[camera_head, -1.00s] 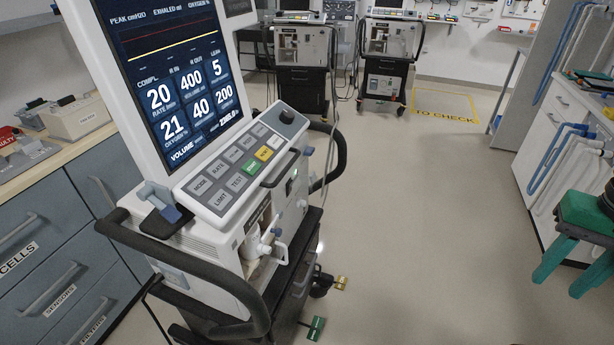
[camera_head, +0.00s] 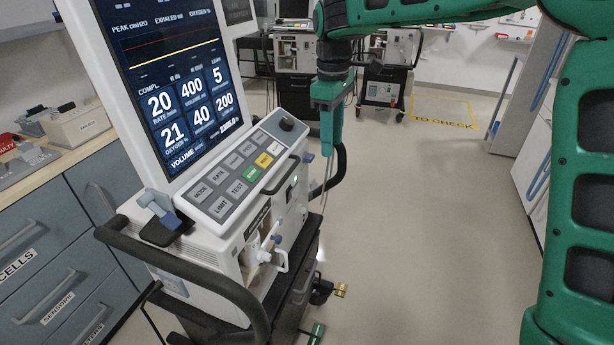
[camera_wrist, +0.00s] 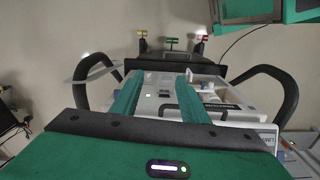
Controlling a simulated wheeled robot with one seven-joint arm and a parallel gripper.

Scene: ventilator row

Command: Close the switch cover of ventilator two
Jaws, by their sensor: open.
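The nearest ventilator (camera_head: 230,240) has a lit screen, a sloped button panel (camera_head: 240,170) and a black front handle; it also shows in the wrist view (camera_wrist: 235,98). Its front face bears a small green light (camera_head: 293,181) and, in the wrist view, a dark switch-like part (camera_wrist: 164,93). I cannot tell which part is the switch cover, or whether it is up or down. My gripper (camera_head: 331,148) points down past the ventilator's front right. In the wrist view my gripper (camera_wrist: 159,75) is open and empty, its two green fingers spread over the ventilator's front; contact is unclear.
Black side rails (camera_head: 190,285) curve around the ventilator. Two more ventilators (camera_head: 293,60) (camera_head: 385,75) stand at the back. A drawer counter (camera_head: 45,235) is at left. Open floor (camera_head: 430,200) lies right of the ventilator, with a yellow-marked zone (camera_head: 440,112) behind.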

